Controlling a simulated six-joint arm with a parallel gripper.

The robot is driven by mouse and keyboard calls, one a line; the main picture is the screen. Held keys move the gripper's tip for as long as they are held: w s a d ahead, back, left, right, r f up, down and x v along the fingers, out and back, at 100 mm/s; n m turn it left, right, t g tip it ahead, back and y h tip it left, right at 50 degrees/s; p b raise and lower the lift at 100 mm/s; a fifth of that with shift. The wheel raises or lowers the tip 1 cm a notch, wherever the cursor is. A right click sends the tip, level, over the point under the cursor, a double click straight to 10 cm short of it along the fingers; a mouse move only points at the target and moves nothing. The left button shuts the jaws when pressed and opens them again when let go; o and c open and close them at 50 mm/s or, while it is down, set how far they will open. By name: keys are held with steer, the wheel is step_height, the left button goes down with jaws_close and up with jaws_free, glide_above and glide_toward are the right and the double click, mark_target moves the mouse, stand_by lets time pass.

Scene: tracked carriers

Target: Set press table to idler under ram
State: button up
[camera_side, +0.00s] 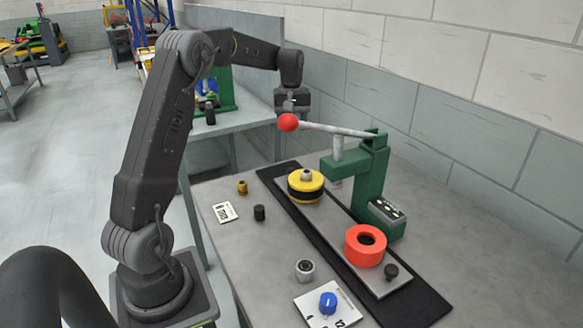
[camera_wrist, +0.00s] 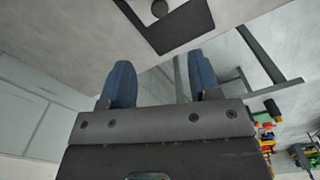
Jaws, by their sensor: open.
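The green press (camera_side: 372,185) stands on the bench with a pale lever (camera_side: 335,129) ending in a red ball (camera_side: 288,122). Its grey ram (camera_side: 337,172) points down. A black track (camera_side: 330,235) runs below it, bearing a grey sliding table (camera_side: 386,286). A yellow wheel with a grey hub (camera_side: 306,187) sits left of the ram; an orange-red ring (camera_side: 352,247) sits to its right, beside a black knob (camera_side: 391,271). I cannot tell which is the idler. My gripper (camera_side: 292,108) is raised behind the red ball in the picture; its blue fingers (camera_wrist: 159,65) are apart and empty.
A white card with a blue knob (camera_side: 328,302), a silver-and-black part (camera_side: 305,269), a black cylinder (camera_side: 259,213), a small yellow part (camera_side: 242,187) and a printed card (camera_side: 225,212) lie along the bench's near side. A block wall (camera_side: 480,140) stands behind.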

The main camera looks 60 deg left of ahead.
mark_target(292, 169)
step_height(292, 169, down, 14)
steer(key=shift+f, duration=0.2)
stand_by(0.4)
jaws_close()
stand_by(0.4)
